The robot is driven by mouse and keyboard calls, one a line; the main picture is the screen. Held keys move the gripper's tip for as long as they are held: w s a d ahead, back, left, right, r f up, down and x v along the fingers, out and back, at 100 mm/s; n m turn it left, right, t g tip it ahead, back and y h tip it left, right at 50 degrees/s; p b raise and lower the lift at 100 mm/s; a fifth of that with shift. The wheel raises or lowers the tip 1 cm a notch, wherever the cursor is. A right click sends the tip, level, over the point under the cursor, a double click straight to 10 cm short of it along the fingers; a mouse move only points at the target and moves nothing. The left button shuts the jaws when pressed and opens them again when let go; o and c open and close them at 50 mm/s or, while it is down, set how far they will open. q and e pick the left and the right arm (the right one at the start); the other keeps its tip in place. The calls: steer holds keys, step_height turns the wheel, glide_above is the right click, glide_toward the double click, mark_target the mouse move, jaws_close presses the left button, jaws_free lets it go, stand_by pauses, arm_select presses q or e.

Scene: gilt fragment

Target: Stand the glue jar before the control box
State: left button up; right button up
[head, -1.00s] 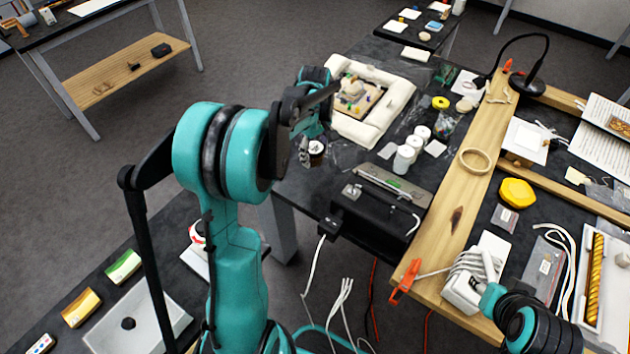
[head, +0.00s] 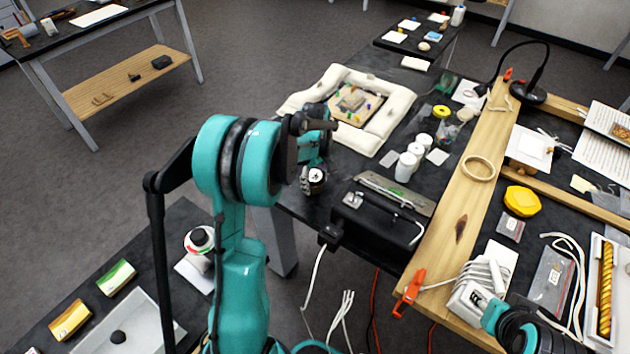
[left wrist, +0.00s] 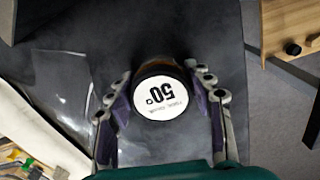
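The glue jar (head: 316,175), dark brown with a white lid, is at the left edge of the dark worktable in the head view. Whether the jar's base touches the table is hidden. The control box (head: 370,232), black with a handle, stands to the right of the jar and nearer to me. My right arm shows at lower right; its fingers are out of view.
White jars (head: 405,167) stand behind the control box. A padded cream frame (head: 395,105) holding a fragment lies behind the gripper. A wooden beam (head: 455,225) runs along the right. Cables hang below the box. A lower side table (head: 170,235) is at left.

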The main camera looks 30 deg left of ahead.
mark_target(315, 177)
arm_select(q)
steer(key=o, duration=0.4)
steer(key=shift+o, duration=0.2)
steer(key=shift+r+p, duration=0.3)
steer(key=shift+r, duration=0.1)
arm_select(e)
steer(key=shift+r, duration=0.25)
arm_select(q)
step_height(315, 177, up, 11)
steer(key=p, duration=0.3)
steer(key=shift+r, duration=0.2)
steer(key=s+d+r+m+t, duration=0.2)
steer(key=s+d+m+t, duration=0.1)
steer(key=s+d+m, duration=0.4)
steer(key=s+d+r+m+t, duration=0.2)
steer(key=s+d+m+t, duration=0.2)
steer(key=s+d+m, duration=0.4)
steer(key=s, duration=0.4)
steer(key=shift+d, duration=0.15)
arm_select(e)
step_height(315, 177, up, 3)
steer(key=shift+r, duration=0.15)
